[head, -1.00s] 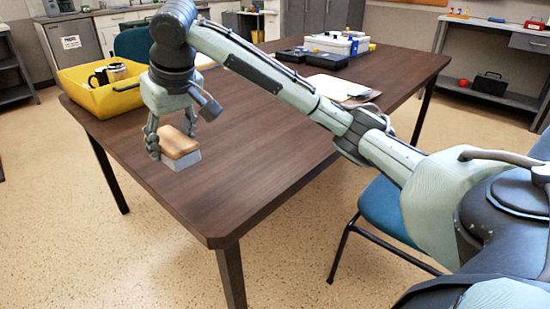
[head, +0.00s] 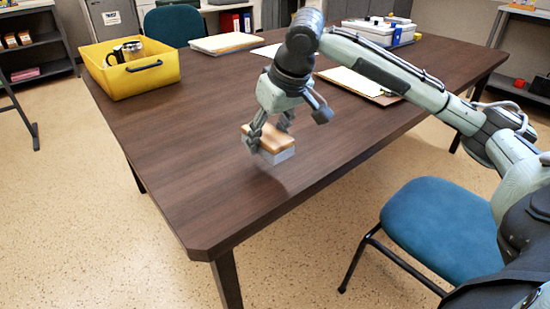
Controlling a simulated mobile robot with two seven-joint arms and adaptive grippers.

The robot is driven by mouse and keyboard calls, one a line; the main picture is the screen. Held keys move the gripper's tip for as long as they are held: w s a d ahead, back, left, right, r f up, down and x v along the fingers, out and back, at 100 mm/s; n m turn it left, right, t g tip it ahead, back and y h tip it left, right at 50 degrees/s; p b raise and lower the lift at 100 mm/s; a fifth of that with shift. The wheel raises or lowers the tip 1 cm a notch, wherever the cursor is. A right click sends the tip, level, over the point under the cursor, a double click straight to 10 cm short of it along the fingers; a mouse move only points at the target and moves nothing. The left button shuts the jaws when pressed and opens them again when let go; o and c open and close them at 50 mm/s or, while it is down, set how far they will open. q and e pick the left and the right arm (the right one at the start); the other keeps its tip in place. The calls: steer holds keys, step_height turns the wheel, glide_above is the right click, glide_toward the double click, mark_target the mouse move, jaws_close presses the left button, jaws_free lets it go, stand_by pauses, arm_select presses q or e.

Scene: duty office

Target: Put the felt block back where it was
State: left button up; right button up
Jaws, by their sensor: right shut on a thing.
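The felt block (head: 270,144), with a tan wood-like top and a pale grey underside, is in my right gripper (head: 267,133). The gripper is shut on it, with fingers at its left and far right sides. The block is over the near part of the dark wooden table (head: 200,160), close to its front edge. A soft shadow lies on the table below it; it looks slightly raised, but the gap is hard to judge. My left gripper is not in view.
A yellow bin (head: 152,80) holding a metal mug and a dark-handled item stands at the table's far left. A clipboard with paper (head: 360,84), a paper stack (head: 226,42) and a white case (head: 378,32) lie farther back. A blue chair (head: 440,222) stands at right.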

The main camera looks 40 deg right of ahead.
mark_target(274, 168)
steer(key=shift+s+d+f, duration=0.4)
steer(key=shift+d+f, duration=0.05)
steer(key=shift+d, duration=0.1)
steer(key=shift+f+b, duration=0.45)
steer(key=shift+f, duration=1.55)
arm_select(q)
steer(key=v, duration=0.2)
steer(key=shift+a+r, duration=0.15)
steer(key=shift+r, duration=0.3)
arm_select(e)
steer(key=o, duration=1)
steer(key=shift+f, duration=0.1)
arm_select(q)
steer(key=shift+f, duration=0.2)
